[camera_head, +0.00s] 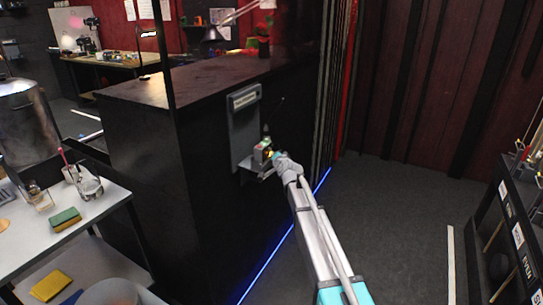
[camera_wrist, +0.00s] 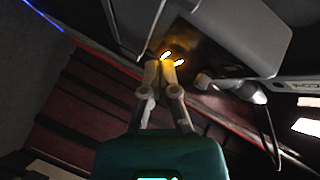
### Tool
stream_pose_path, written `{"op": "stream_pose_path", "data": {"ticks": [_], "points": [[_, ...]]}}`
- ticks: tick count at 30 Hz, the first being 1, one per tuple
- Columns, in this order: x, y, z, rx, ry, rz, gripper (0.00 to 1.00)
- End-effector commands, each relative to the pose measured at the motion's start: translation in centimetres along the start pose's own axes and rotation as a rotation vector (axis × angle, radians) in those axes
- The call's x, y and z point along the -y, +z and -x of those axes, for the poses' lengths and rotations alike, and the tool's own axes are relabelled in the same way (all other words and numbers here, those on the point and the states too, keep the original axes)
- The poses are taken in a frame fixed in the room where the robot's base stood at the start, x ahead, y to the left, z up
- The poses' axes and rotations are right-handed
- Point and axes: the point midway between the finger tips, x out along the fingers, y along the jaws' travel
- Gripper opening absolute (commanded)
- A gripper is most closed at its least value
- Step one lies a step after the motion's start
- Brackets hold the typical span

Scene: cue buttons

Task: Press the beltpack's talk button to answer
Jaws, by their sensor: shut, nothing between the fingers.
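The beltpack (camera_head: 262,148) is a small box with a lit face. It sits at a bracket on the grey wall panel (camera_head: 243,125) on the side of the black counter. My gripper (camera_head: 274,157) reaches it from the lower right and partly covers it. In the wrist view, my gripper's (camera_wrist: 167,64) fingertips are together and empty. They are close to an orange glow and two bright lit spots (camera_wrist: 173,58) beside a large grey housing (camera_wrist: 235,35). I cannot tell whether the fingertips touch it, and the talk button itself is not clearly seen.
A cable (camera_wrist: 268,130) hangs from a grey fitting (camera_wrist: 228,84) to the right of my fingers in the wrist view. A white side table (camera_head: 90,215) with glasses and sponges stands at the left. A dark shelf (camera_head: 510,225) stands at the right. The floor (camera_head: 390,210) between is clear.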

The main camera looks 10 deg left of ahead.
Motion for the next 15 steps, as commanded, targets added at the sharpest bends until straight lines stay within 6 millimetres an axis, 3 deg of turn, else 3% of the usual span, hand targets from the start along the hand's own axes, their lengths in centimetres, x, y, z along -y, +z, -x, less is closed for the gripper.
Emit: {"op": "stream_pose_path", "data": {"ticks": [15], "points": [[-0.56,-0.53,0.79,0.001,0.0,0.0,0.0]]}}
